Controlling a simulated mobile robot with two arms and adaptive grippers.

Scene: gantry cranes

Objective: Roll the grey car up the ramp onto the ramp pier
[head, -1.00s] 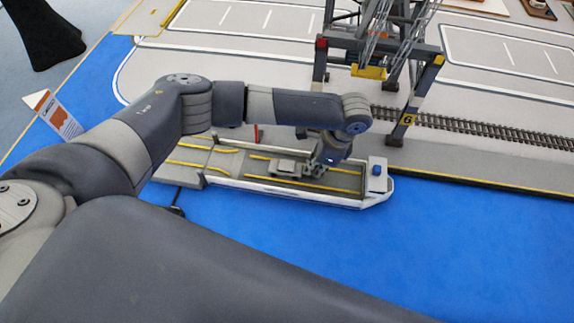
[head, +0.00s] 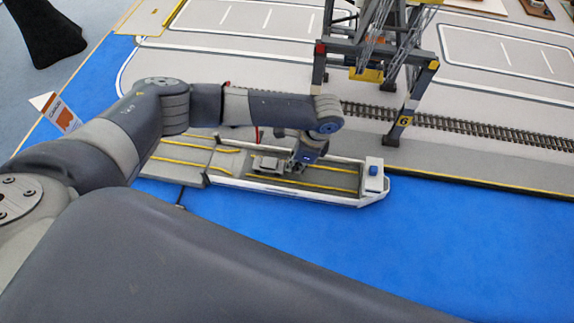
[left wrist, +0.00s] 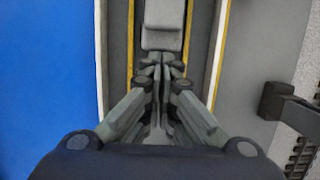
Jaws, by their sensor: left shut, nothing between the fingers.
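The grey car (head: 267,164) sits on the deck of the white ferry (head: 330,196), between yellow lines, near the ferry's left end. The ramp (head: 229,162) joins that end to the grey ramp pier (head: 181,157) on the left. My left gripper (head: 293,168) is low over the deck, just right of the car. In the left wrist view the car (left wrist: 163,25) is straight ahead of my shut, empty fingertips (left wrist: 163,66). They are at its near end, and I cannot tell if they touch it. My right gripper is not in view.
A gantry crane (head: 403,120) stands on the quay behind the ferry, beside rail track (head: 480,132). The ferry has low side walls and a white cabin block (head: 374,163) at its right end. Blue water surface (head: 450,240) lies in front. The pier's deck looks clear.

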